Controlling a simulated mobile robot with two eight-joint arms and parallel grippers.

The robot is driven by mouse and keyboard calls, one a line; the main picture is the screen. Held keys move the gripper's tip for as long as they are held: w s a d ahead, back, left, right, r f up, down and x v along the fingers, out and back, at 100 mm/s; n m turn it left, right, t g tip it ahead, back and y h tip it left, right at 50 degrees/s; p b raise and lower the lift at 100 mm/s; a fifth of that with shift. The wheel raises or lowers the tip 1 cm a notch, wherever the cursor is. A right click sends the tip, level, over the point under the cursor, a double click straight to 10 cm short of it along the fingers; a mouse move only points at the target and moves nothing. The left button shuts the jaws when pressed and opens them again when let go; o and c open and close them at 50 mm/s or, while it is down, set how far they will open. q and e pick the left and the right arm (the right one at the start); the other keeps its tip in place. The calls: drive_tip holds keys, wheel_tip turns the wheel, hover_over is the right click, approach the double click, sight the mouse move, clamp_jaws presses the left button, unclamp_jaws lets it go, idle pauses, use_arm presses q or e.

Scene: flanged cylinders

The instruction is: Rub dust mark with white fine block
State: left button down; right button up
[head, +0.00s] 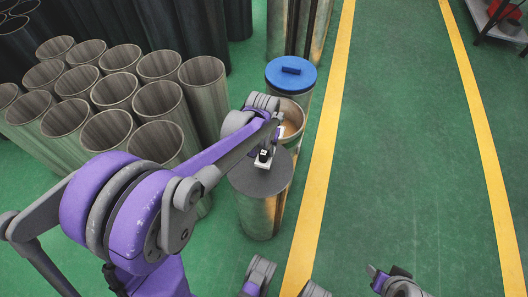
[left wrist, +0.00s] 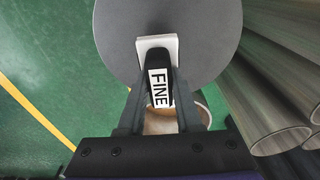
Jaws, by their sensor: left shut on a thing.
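The white fine block (left wrist: 145,43) has a black handle with a white label reading FINE (left wrist: 159,88). My left gripper (left wrist: 156,95) is shut on this handle, one finger on each side. In the head view my left gripper (head: 266,150) is over the flat grey top of a metal cylinder (head: 250,182), with the white block (head: 262,166) at its tip. The block is over or on this top, which also shows in the left wrist view (left wrist: 200,30); I cannot tell if they touch. I see no dust mark; the arm and block cover part of the top.
An open cylinder (head: 298,108) with a tan inside stands just behind, then one with a blue lid (head: 291,74). Several open tubes (head: 112,91) stand close together at the left. Yellow floor lines (head: 322,150) run at the right, where the green floor (head: 410,150) is clear.

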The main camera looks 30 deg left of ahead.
use_arm(q)
drive_tip(key=shift+r+p, duration=1.35)
drive_tip(key=shift+r, duration=0.95)
drive_tip(key=shift+s, duration=0.1)
